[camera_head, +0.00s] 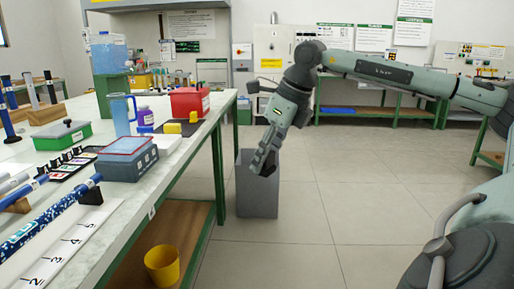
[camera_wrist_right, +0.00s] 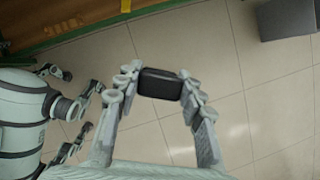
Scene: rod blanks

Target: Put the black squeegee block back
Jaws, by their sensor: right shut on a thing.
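The black squeegee block (camera_wrist_right: 160,84) is held between the two fingertips of my right gripper (camera_wrist_right: 160,88) in the right wrist view. In the head view my right gripper (camera_head: 264,160) points down in front of the grey bin, off the right side of the table. Only a small dark part of the block (camera_head: 268,170) shows there, at the fingertips. My left gripper (camera_wrist_right: 94,108) shows at the left of the right wrist view, fingers apart and nothing seen between them. It is outside the head view.
A grey bin (camera_head: 257,195) stands on the floor. A yellow bucket (camera_head: 162,266) sits on the lower shelf.

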